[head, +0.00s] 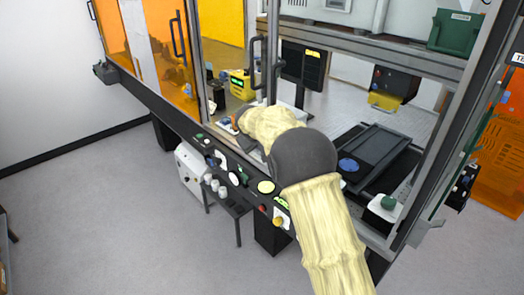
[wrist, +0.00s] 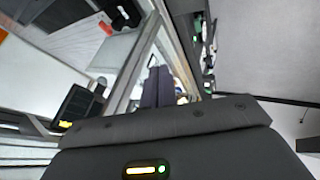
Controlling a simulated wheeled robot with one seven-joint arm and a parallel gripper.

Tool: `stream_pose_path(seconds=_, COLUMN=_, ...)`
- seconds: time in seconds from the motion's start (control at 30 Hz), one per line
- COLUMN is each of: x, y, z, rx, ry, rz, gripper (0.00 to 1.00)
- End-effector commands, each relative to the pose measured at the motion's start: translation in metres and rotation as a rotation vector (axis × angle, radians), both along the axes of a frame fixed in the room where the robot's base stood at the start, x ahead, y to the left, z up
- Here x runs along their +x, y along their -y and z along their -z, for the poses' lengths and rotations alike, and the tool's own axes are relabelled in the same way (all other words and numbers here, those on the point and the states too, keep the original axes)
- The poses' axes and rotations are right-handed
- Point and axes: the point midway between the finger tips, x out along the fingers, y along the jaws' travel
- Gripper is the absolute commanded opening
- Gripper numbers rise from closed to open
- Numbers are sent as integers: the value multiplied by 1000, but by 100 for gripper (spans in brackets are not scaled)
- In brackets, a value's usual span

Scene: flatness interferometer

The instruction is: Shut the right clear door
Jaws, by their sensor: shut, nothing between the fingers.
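The enclosure has an open bay at the right of the head view, its inside seen without an obvious pane across it. A clear panel edge (head: 436,208) shows at the bay's far right; it may be the right clear door standing open, but I cannot tell for sure. A black upright handle (head: 254,62) sits by the middle post. My gripper (wrist: 157,74) shows in the wrist view as two dark fingers together, empty, beside a pale frame rail (wrist: 132,66). In the head view my sleeved arm hides the fingertips, near the front rail left of the bay.
A control strip with buttons (head: 266,187) runs along the front edge. Inside the bay are a dark stage (head: 374,152) and a black box (head: 396,82). Orange panels (head: 118,30) close the left side. Grey floor (head: 90,215) is clear at lower left.

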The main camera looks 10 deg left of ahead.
Motion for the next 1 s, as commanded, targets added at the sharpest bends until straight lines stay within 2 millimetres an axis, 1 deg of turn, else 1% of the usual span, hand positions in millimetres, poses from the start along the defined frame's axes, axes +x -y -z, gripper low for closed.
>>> stream_pose_path(seconds=0.2, x=-22, y=0, z=-28, rx=1, ry=1, rz=0, gripper=0)
stream_pose_path(seconds=0.3, x=-29, y=-1, z=-37, rx=1, ry=-1, rz=0, gripper=0)
stream_pose_path(seconds=0.47, x=-34, y=-1, z=-42, rx=0, ry=-4, rz=0, gripper=0)
stream_pose_path(seconds=0.77, x=-35, y=0, z=-42, rx=2, ry=-6, rz=2, gripper=0)
stream_pose_path(seconds=0.87, x=-39, y=13, z=-40, rx=11, ry=-21, rz=19, gripper=0)
stream_pose_path(seconds=0.97, x=-52, y=37, z=-35, rx=31, ry=-53, rz=53, gripper=0)
stream_pose_path(seconds=1.0, x=-59, y=49, z=-32, rx=43, ry=-68, rz=71, gripper=0)
